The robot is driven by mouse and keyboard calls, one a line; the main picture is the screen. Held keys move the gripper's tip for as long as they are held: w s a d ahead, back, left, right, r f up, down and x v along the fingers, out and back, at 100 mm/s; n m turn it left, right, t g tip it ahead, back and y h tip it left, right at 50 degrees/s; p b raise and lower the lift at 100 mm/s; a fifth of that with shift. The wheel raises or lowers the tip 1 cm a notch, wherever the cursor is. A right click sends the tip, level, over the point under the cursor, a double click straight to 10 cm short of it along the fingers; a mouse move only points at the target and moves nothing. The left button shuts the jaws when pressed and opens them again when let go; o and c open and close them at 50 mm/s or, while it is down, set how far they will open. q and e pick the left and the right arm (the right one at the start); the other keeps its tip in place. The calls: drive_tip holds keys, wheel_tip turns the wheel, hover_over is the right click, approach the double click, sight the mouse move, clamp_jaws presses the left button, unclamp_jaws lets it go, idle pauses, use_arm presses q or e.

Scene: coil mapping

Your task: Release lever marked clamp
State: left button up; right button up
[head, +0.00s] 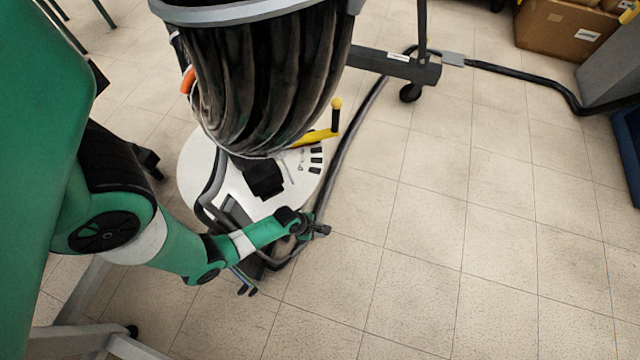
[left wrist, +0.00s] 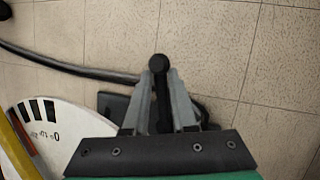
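A black lever with a round knob (left wrist: 158,64) stands between the two grey fingers of my left gripper (left wrist: 162,100) in the left wrist view. The fingers are close in on both sides of its shaft, just below the knob. No "clamp" marking is legible on it. In the head view my left gripper (head: 312,230) is at the lower right edge of the coil stand's white round base (head: 200,165), where the arm hides much of the lever. My right gripper is not in view.
A large dark coil (head: 265,75) hangs above the white base. A black cable (head: 352,135) curves from beside my gripper across the floor. A grey wheeled foot (head: 395,67) stands behind. A cardboard box (head: 565,30) is at the back right.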

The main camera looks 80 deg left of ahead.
use_arm(q)
clamp_jaws()
drive_tip(key=shift+r, duration=0.1)
idle(0.9)
drive_tip(key=shift+a, duration=0.1)
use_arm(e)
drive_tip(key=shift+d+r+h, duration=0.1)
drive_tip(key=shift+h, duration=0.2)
